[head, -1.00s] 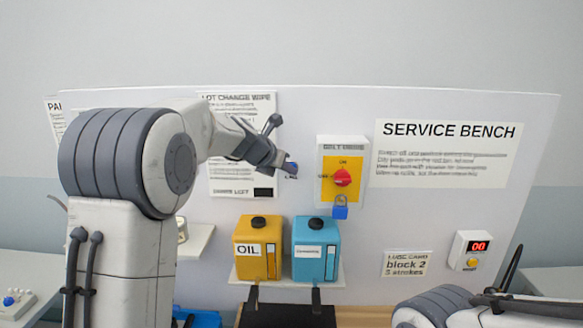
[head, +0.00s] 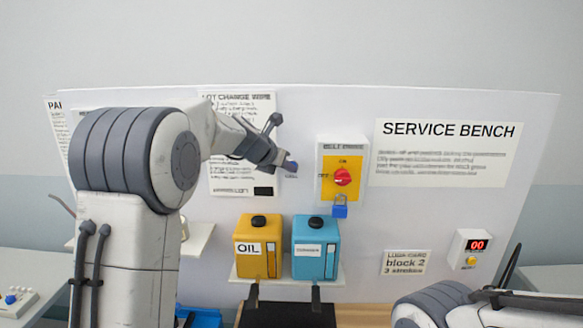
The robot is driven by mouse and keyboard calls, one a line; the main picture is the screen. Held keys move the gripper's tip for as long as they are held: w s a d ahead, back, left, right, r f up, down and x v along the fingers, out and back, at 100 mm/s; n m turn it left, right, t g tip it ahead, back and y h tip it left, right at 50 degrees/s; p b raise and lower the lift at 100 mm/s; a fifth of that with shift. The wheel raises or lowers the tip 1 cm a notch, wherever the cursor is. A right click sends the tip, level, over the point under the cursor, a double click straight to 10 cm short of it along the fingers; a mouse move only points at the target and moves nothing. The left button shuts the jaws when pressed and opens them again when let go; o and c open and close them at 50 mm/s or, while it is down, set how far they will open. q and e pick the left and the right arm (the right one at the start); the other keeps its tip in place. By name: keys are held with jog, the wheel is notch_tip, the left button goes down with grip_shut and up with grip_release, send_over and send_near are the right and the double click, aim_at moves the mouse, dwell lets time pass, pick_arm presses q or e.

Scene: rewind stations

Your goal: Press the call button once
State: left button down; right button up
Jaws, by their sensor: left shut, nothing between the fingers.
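No button in view is labelled as the call button. A small white box with a red "00" display carries a yellow button (head: 471,261) at the right of the board. A grey box at the lower left edge carries a blue button (head: 10,299). My left gripper (head: 289,165) is shut and empty, in front of the board between the lot change notice and the switch box. It is well apart from both buttons. My right arm shows only in part at the lower right; its gripper is out of view.
A switch box (head: 328,174) with a red knob and blue padlock hangs on the board. A yellow oil can (head: 258,262) and a blue can (head: 328,263) stand on a shelf below. The board's upper right, around the Service Bench sign (head: 448,131), has free room.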

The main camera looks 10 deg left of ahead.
pick_arm(q)
jog(key=shift+s, duration=0.1)
jog(key=shift+s+d, duration=0.2)
jog(key=shift+s, duration=0.5)
jog(key=shift+s+d+b, duration=0.25)
jog(key=shift+s+b, duration=0.25)
jog(key=shift+s, duration=0.75)
jog(key=shift+s+d+b, duration=0.25)
jog(key=shift+s+b, duration=0.2)
jog(key=shift+s, duration=0.75)
